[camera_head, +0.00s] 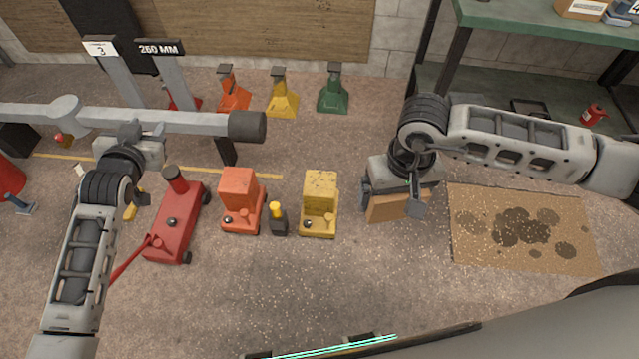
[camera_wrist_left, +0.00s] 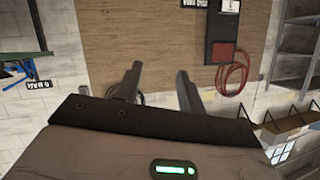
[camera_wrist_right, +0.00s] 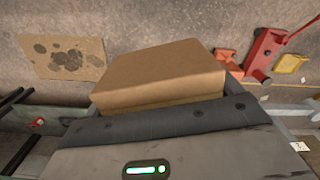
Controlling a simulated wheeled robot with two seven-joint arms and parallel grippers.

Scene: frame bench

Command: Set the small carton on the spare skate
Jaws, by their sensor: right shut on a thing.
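The small carton, a plain brown box (camera_head: 390,209), is between the fingers of my right gripper (camera_head: 392,196), which is shut on it. It fills the middle of the right wrist view (camera_wrist_right: 160,75). It appears held above the floor; its underside is hidden. My left gripper (camera_head: 136,139) is by the grey frame rail in the head view; whether it touches the rail is unclear. In the left wrist view its two fingers (camera_wrist_left: 158,86) are apart and empty. I cannot tell which thing is the spare skate.
Left of the carton stand a yellow block-shaped unit (camera_head: 320,200), a small black jack (camera_head: 278,221), an orange unit (camera_head: 240,195) and a red trolley jack (camera_head: 176,222). A stained cardboard sheet (camera_head: 475,255) lies to the right. The front middle floor is clear.

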